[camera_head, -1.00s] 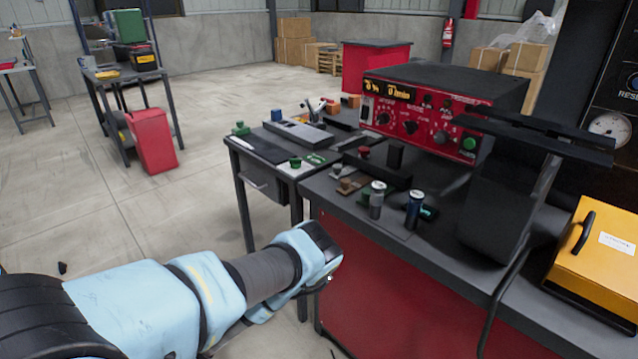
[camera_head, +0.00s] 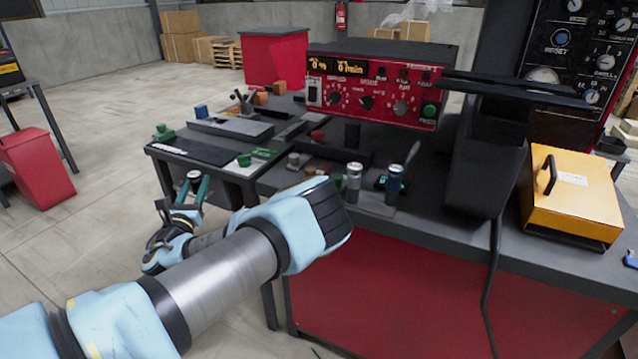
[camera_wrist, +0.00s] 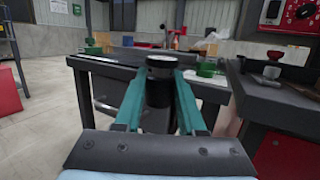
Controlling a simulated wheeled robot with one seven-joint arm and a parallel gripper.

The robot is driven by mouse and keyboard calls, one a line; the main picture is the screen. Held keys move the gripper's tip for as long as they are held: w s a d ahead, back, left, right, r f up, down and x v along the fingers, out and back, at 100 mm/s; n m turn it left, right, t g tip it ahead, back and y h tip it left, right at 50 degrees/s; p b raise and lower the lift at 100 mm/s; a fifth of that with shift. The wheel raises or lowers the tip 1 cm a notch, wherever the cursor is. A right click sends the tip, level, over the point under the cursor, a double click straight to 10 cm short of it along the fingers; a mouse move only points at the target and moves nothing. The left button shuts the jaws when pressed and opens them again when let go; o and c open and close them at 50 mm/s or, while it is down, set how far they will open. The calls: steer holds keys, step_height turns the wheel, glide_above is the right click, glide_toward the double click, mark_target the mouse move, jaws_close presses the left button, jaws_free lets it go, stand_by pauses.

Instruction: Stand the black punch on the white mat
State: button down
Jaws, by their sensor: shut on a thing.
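My gripper (camera_wrist: 158,92) is shut on the black punch (camera_wrist: 159,94), a dark upright cylinder with a pale top ring, held between the teal fingers. In the head view my gripper (camera_head: 186,192) holds the punch (camera_head: 194,176) off the near left edge of the small grey table, apart from the tabletop. A whitish mat (camera_head: 234,168) lies at the near right part of that table, partly under green pieces. It is to the right of my gripper in the head view. In the wrist view the table edge is behind the punch.
The small table (camera_head: 165,151) also bears a black mat (camera_head: 195,147) and a grey block (camera_head: 232,128). The bench at right holds a red control box (camera_head: 375,90), two cylinders (camera_head: 354,180) and a yellow case (camera_head: 572,195). A red bin (camera_head: 35,168) stands on the floor at left.

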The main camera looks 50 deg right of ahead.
steer(key=s+d+r+m+g+h, duration=0.1)
steer(key=s+d+r+g, duration=0.1)
steer(key=d, duration=0.3)
steer(key=s+d+r+m+g+h, duration=0.1)
steer(key=s+d+r+g, duration=0.15)
steer(key=d, duration=0.25)
step_height(320, 180, up, 6)
steer(key=m+g+h+b, duration=0.2)
steer(key=m+g, duration=0.1)
glide_above(295, 160)
steer(key=a, duration=0.4)
steer(key=shift+g, duration=0.35)
steer(key=f, duration=0.3)
steer(key=s+f, duration=0.1)
steer(key=f, duration=0.1)
steer(key=shift+d+b, duration=0.35)
steer(key=shift+f, duration=2.3)
steer(key=c, duration=0.5)
jaws_free()
steer(key=shift+f, duration=0.15)
